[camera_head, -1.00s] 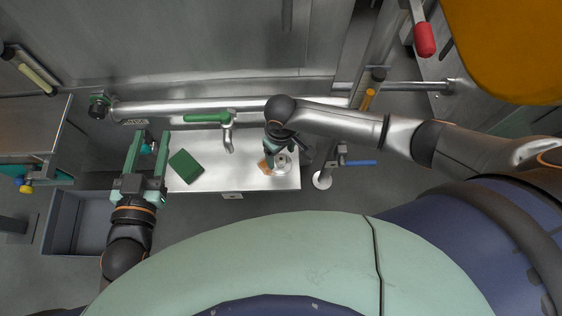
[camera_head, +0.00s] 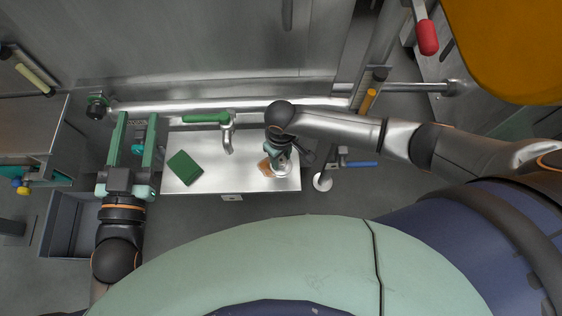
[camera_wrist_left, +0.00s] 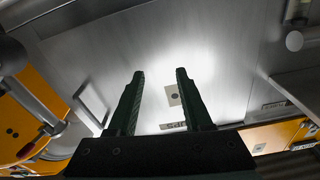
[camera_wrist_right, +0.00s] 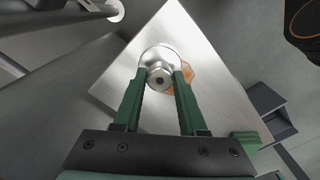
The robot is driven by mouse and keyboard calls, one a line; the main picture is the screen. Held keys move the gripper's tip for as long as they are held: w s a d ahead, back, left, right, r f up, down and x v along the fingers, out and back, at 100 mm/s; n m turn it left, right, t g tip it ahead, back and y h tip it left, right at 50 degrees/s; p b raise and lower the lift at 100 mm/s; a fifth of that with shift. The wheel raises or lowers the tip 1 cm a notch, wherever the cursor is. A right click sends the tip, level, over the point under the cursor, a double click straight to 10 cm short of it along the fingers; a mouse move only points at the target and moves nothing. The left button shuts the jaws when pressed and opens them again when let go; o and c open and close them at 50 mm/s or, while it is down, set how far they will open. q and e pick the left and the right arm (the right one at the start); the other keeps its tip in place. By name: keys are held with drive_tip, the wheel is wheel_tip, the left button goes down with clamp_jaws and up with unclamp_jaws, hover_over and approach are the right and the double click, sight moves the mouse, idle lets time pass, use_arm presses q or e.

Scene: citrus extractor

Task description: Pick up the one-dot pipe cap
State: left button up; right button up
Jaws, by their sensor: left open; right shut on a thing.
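The pipe cap (camera_wrist_right: 160,77) is a round silver piece with one dark dot on its hub. In the right wrist view it sits between the fingertips of my right gripper (camera_wrist_right: 160,72), which is shut on it. In the head view the cap (camera_head: 283,171) is partly hidden by my right gripper (camera_head: 278,158), at the right end of the steel shelf. I cannot tell whether the cap touches the shelf.
The steel shelf (camera_head: 215,174) carries a green block (camera_head: 185,168) and an orange-brown patch (camera_head: 265,169) beside the cap. A tap with a green handle (camera_head: 206,118) stands behind. A grey bin (camera_head: 60,228) is at left. A blue-handled valve (camera_head: 360,163) is right of the shelf.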

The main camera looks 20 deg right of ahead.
clamp_jaws()
drive_tip(key=shift+r, duration=0.15)
